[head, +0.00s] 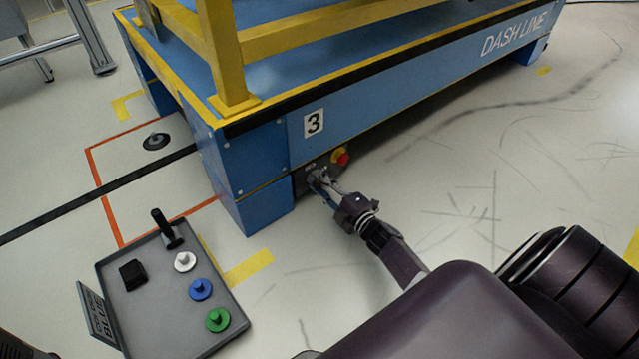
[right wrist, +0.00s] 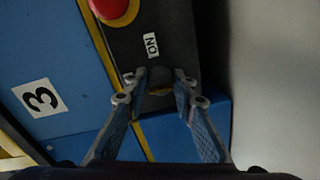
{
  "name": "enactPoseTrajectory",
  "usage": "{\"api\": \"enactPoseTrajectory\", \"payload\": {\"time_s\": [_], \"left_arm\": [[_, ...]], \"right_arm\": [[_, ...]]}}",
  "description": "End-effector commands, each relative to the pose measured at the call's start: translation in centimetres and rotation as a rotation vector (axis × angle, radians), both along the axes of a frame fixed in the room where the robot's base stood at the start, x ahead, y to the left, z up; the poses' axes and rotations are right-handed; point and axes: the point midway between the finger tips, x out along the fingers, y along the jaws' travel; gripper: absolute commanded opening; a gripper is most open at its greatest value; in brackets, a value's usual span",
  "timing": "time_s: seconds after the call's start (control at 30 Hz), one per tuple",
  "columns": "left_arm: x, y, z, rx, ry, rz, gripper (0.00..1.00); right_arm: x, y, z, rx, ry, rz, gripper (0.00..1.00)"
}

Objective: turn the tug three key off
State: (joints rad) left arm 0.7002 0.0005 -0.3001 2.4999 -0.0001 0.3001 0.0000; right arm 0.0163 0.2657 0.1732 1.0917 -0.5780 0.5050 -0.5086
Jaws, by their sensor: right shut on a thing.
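The tug three (head: 255,160) is the blue vehicle with the white "3" plate (head: 314,123) on its side. A dark control panel (right wrist: 165,20) sits low at its corner, with a label reading "ON" (right wrist: 151,45). My right gripper (head: 318,180) reaches the panel from the lower right. My left gripper is not in view.
A red stop button (head: 341,157) on a yellow base is beside the gripper. A grey tray (head: 150,325) with white, blue and green knobbed discs and black pieces lies at the lower left. A yellow frame rises above the tug. The floor to the right is clear.

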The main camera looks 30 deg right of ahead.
Motion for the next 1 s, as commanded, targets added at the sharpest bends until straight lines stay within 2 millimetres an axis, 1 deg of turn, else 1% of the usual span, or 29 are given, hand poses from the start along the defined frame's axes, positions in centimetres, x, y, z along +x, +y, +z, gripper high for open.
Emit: {"api": "enactPoseTrajectory", "payload": {"time_s": [0.2,0.6,0.63,0.7,0.8,1.0], "left_arm": [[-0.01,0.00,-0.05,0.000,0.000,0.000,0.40],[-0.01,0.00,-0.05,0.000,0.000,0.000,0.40],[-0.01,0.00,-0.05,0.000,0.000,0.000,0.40],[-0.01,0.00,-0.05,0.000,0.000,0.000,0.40],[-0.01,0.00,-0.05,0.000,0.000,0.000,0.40],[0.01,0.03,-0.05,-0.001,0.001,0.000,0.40]], "right_arm": [[-0.10,-0.05,-0.15,-0.039,0.000,-0.001,0.00],[-0.11,-0.06,-0.15,-0.046,0.000,-0.001,0.00],[-0.10,-0.05,-0.15,-0.046,0.000,-0.001,0.25],[-0.10,-0.05,-0.14,-0.045,0.000,-0.001,0.33],[-0.07,-0.04,-0.10,-0.045,-0.001,0.000,0.42],[-0.04,-0.01,-0.03,-0.044,-0.002,0.000,0.42]]}}
